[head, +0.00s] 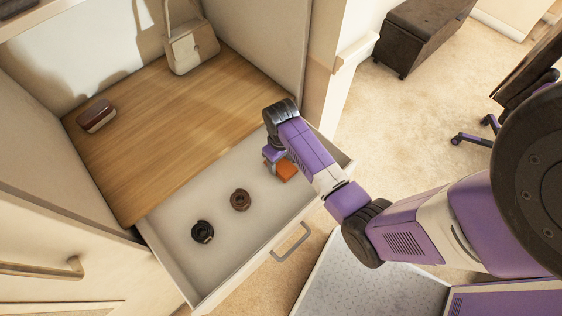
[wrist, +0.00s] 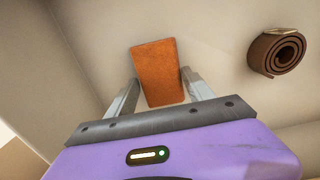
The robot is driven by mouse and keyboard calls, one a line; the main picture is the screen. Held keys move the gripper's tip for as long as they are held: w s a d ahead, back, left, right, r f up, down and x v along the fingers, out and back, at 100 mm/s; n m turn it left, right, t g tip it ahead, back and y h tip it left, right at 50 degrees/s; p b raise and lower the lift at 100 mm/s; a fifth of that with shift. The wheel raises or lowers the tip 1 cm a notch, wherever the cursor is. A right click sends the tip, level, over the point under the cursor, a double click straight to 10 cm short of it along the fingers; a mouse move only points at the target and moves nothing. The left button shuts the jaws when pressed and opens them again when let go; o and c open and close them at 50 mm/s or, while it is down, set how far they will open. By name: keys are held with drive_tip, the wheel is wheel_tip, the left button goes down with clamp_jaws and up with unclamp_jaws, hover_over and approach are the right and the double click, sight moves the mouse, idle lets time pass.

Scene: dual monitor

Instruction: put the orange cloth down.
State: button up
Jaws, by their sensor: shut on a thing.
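The orange cloth (wrist: 158,72) is a flat, folded rectangle between the two fingers of my gripper (wrist: 160,92) in the wrist view. In the head view the cloth (head: 286,169) shows below my gripper (head: 274,155), over the right part of the open drawer (head: 180,262). My gripper is shut on the cloth. I cannot tell whether the cloth touches the drawer floor. My wrist hides part of the cloth in the head view.
A brown rolled belt (head: 240,200) and a black rolled belt (head: 202,232) lie in the drawer. The brown one also shows in the wrist view (wrist: 276,52). A wooden shelf (head: 150,130) above holds a handbag (head: 190,46) and a brown case (head: 96,116). The drawer's front left is clear.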

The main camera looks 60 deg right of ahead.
sight(282, 164)
drive_tip(key=shift+f, duration=0.4)
drive_tip(key=o, duration=1.3)
drive_tip(key=shift+o, duration=0.2)
drive_tip(key=shift+f, duration=0.1)
